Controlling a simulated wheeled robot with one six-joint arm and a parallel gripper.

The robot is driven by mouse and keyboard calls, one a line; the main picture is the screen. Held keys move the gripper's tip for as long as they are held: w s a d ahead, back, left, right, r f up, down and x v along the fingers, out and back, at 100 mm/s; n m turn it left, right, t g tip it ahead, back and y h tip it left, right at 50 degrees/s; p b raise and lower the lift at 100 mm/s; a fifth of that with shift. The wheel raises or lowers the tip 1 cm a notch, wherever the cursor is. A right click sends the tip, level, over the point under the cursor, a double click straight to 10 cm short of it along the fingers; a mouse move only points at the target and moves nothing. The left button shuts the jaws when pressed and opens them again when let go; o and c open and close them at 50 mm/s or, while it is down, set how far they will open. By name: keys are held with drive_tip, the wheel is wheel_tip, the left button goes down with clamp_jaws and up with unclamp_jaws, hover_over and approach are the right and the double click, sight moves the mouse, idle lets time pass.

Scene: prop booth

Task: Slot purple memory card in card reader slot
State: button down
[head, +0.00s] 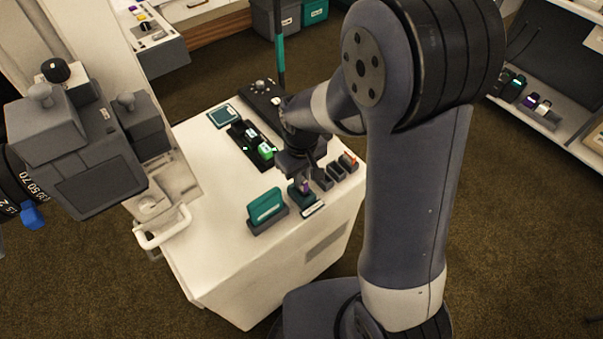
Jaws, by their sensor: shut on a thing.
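A small purple memory card (305,186) shows just under my gripper (302,176), which points down over the white counter. My gripper is shut on the purple card. The card's lower end is at the top of a small dark teal block (299,197), which looks like the card reader, with a white label in front of it. The card looks roughly upright. The slot is too small to make out, and I cannot tell whether the card is in it or just above it. My gripper hides part of the card.
A teal card stands in a grey holder (257,226) to the left. Small grey holders (335,170), one with an orange item (348,158), stand close on the right. Behind are a black tray (238,134) with a green item (266,150) and a teal-screened device (223,116). The counter's front left is clear.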

drive_tip(key=shift+f, duration=0.15)
drive_tip(key=shift+f+b, duration=0.6)
idle(0.3)
drive_tip(key=shift+f+b, duration=0.5)
drive_tip(key=shift+f, duration=0.1)
drive_tip(key=c, duration=1.4)
unclamp_jaws()
drive_tip(key=shift+o, duration=0.2)
drive_tip(key=shift+r, duration=0.15)
